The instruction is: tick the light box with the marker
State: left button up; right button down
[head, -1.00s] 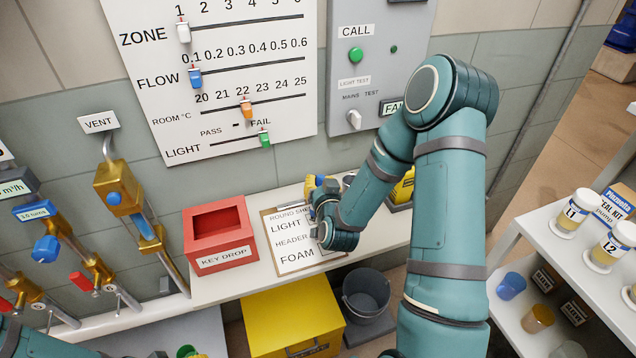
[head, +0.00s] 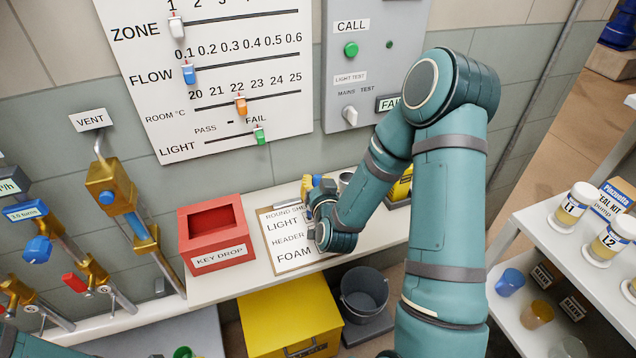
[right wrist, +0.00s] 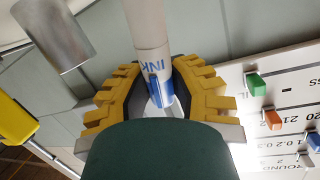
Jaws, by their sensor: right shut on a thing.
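A clipboard with a white sheet (head: 281,246) lies on the bench. In the right wrist view my right gripper (right wrist: 160,88) is shut on the marker (right wrist: 151,35), a white barrel lettered "INK" with a blue clip. The marker's tip is hidden, so I cannot tell if it touches the paper. My left gripper is out of view.
A red key drop box (head: 218,238) stands left of the clipboard. A grey metal cup (head: 346,179) is just behind my right gripper; it also shows in the wrist view (right wrist: 55,35). A wall board (head: 215,75) with sliders and a call panel (head: 372,60) are behind.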

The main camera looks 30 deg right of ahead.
jog(key=shift+r+p, duration=2.3)
jog(key=shift+r, duration=1.75)
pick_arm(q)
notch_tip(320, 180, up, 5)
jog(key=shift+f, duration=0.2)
